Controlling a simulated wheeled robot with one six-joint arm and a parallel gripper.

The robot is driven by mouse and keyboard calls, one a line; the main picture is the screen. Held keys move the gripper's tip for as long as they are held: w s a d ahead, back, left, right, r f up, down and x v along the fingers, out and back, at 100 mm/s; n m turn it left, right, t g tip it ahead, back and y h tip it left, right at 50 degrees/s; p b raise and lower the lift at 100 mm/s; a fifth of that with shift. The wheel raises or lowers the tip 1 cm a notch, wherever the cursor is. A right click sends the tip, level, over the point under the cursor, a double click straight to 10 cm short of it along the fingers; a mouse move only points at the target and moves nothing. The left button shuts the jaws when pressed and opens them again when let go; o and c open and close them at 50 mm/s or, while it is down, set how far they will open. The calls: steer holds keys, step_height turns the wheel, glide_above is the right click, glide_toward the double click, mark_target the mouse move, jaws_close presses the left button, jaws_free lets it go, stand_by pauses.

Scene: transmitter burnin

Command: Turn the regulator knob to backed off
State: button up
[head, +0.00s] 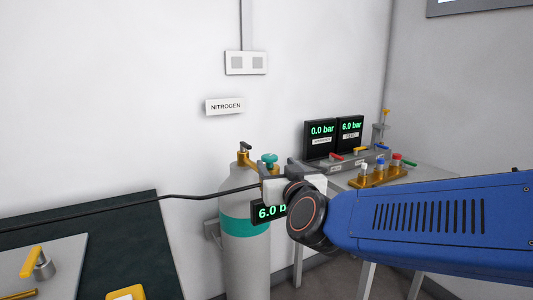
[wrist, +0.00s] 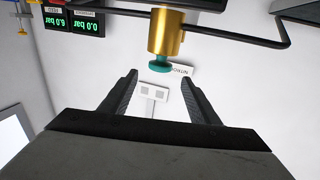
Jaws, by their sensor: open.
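The teal regulator knob (head: 269,160) sits on top of a brass regulator beside the neck of the grey gas cylinder (head: 247,265) with a teal band. In the wrist view, which is upside down, the knob (wrist: 160,66) and brass body (wrist: 166,32) show clearly. My gripper (wrist: 159,80) is open and empty, its dark fingers spread to either side of the knob's line. No contact with the knob shows. In the head view my gripper (head: 290,178) is just right of the knob and hides part of the regulator. A 6.0 bar display (head: 267,212) is partly hidden below.
A dark hose (head: 150,197) runs left from the regulator. A bench at right holds two displays (head: 321,138) reading 0.0 and 6.0 bar, and coloured valves (head: 380,168). A dark-topped table (head: 130,240) stands at left. A NITROGEN sign (head: 225,106) hangs on the wall.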

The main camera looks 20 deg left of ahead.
steer(key=x, duration=1.2)
steer(key=shift+a, duration=0.1)
steer(key=c, duration=1.1)
